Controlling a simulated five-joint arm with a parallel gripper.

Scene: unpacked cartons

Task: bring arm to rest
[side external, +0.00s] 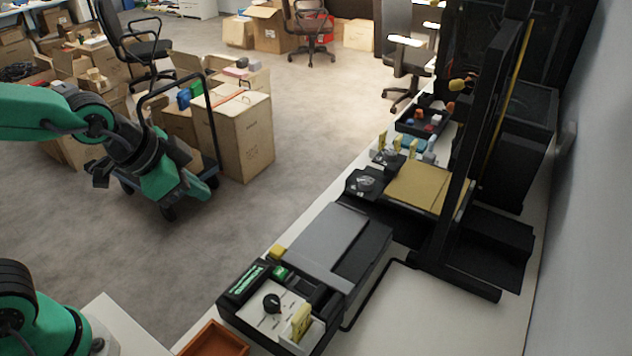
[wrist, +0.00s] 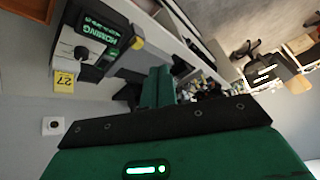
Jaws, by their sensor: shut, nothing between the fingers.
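My gripper (side external: 192,190) is the green and black end of my arm in the side external view. It hangs at the left in the air, and in the picture it overlaps a cart and cartons; its height above them is hard to judge. It is shut and empty, apart from the bench. In the wrist view my green gripper (wrist: 157,88) shows past a dark plate, with the bench machine beyond it. My arm's base stands at the lower left on a white surface.
A grey-black machine (side external: 322,243) with a knob panel stands on the white bench (side external: 385,318). An orange tray (side external: 215,341) sits at the bench's front. A tall black frame (side external: 470,150) rises at the right. Cartons (side external: 238,135) and chairs (side external: 142,48) stand on the floor. The middle floor is clear.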

